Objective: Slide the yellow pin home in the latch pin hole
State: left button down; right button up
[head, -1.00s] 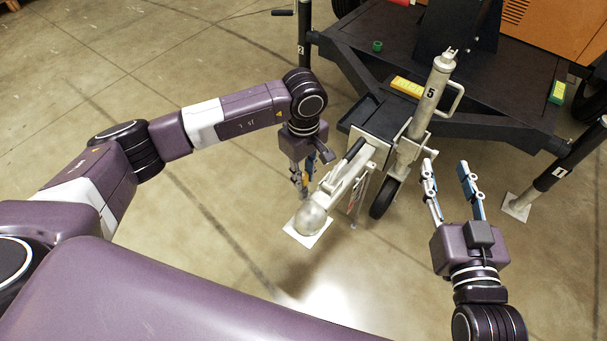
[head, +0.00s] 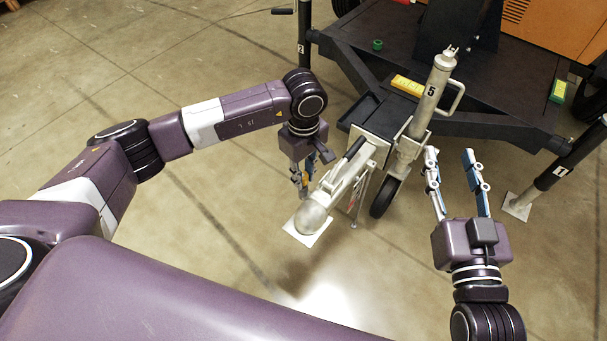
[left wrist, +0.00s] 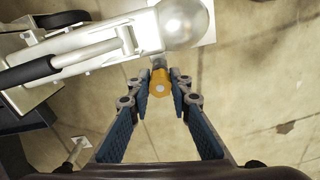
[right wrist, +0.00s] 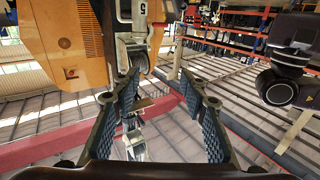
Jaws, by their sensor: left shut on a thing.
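The yellow pin (left wrist: 161,88) shows end-on between the fingertips of my left gripper (left wrist: 160,84), which is shut on it. In the head view my left gripper (head: 304,182) is beside the left side of the silver coupler (head: 338,188). In the left wrist view the pin's far end meets the near side of the coupler (left wrist: 100,50), close to its rounded nose. The latch pin hole is hidden behind the pin and fingers, so I cannot tell how deep the pin sits. My right gripper (head: 457,156) is open and empty, right of the jack wheel.
A jack tube marked 5 (head: 432,95) with a wheel (head: 384,197) stands right of the coupler. The black trailer frame (head: 480,125) and outrigger leg 1 (head: 550,172) lie behind and right. Floor in front is clear.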

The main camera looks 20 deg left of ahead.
pick_arm(q)
jog(key=shift+f, duration=0.2)
pick_arm(e)
jog(key=shift+a+r+t, duration=0.1)
jog(key=shift+r+t, duration=0.3)
jog(key=shift+r, duration=0.4)
jog(key=shift+r, duration=0.1)
pick_arm(q)
jog(key=shift+f+b, duration=0.15)
jog(key=shift+b, duration=0.15)
pick_arm(e)
jog(key=shift+r+t, duration=0.4)
jog(key=shift+r, duration=0.2)
jog(key=shift+s+r, duration=0.1)
jog(key=shift+a+r+y, duration=0.1)
jog(key=shift+r+y, duration=0.15)
jog(key=shift+y, duration=0.05)
pick_arm(q)
jog(key=c, duration=1.7)
grip_release()
jog(key=shift+f, duration=0.1)
notch_tip(320, 180, up, 12)
jog(key=shift+r, duration=0.1)
